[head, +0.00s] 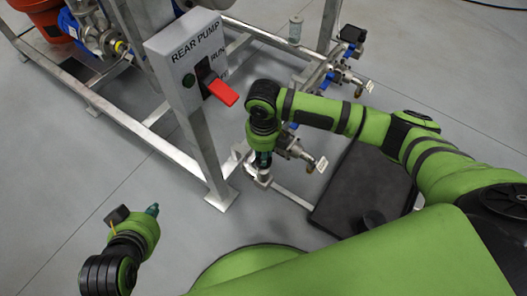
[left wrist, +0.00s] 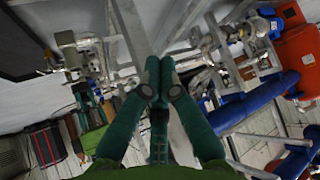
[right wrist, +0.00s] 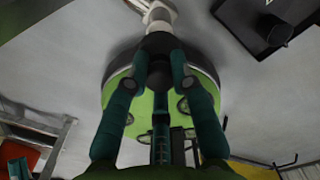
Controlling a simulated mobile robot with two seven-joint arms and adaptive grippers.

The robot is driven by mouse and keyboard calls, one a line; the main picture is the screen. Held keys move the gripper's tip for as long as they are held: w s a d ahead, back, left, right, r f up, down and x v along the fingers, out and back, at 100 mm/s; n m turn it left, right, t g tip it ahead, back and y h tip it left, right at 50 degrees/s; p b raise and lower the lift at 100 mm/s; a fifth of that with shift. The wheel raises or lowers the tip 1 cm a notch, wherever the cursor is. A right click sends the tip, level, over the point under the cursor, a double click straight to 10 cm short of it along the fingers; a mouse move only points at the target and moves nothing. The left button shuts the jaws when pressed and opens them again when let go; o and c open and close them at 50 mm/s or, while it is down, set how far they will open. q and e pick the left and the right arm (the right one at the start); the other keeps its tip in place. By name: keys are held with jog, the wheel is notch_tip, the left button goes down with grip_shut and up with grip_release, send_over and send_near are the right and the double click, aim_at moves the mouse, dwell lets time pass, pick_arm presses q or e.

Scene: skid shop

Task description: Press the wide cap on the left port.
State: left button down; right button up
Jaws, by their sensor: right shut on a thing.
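My right gripper (head: 262,160) is shut and points down over a pale metal port fitting (head: 263,179) at the lower end of the pipe frame. In the right wrist view its fingertips (right wrist: 158,62) close on a dark round cap (right wrist: 158,43). The cap lines up with the pale fitting (right wrist: 158,14) and looks close against it; I cannot tell whether it is seated. In the head view the cap is mostly hidden by the gripper. My left gripper (head: 152,210) is at lower left, away from the port; its fingertips (left wrist: 157,80) are together and empty.
A black tray (head: 345,190) with a dark cup (head: 372,221) lies on the floor right of the port. A tagged valve (head: 298,150) stands beside my right gripper. The REAR PUMP box (head: 180,58) with its red handle (head: 222,92) rises on a post at left.

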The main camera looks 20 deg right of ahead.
jog(key=shift+f+b, duration=0.7)
jog(key=shift+b, duration=0.1)
jog(key=shift+f+b, duration=0.3)
jog(key=shift+f, duration=0.3)
pick_arm(q)
jog(key=w+d+r+t+h, duration=0.1)
jog(key=w+d+r+t, duration=0.1)
jog(key=r, duration=0.5)
jog(key=w+d+r+m+t+h, duration=0.1)
jog(key=w+d+r+t+h, duration=0.1)
jog(key=r+t, duration=0.5)
jog(key=shift+w+d+h, duration=0.3)
jog(key=shift+w+d, duration=0.5)
jog(key=shift+w, duration=0.4)
pick_arm(e)
jog(key=shift+f, duration=0.6)
pick_arm(q)
jog(key=shift+r+p, duration=0.6)
jog(key=shift+r, duration=0.2)
jog(key=shift+r+p, duration=0.3)
jog(key=shift+p, duration=0.05)
pick_arm(e)
jog(key=shift+f, duration=0.15)
pick_arm(q)
jog(key=shift+r+p, duration=0.35)
pick_arm(e)
jog(key=o, duration=0.9)
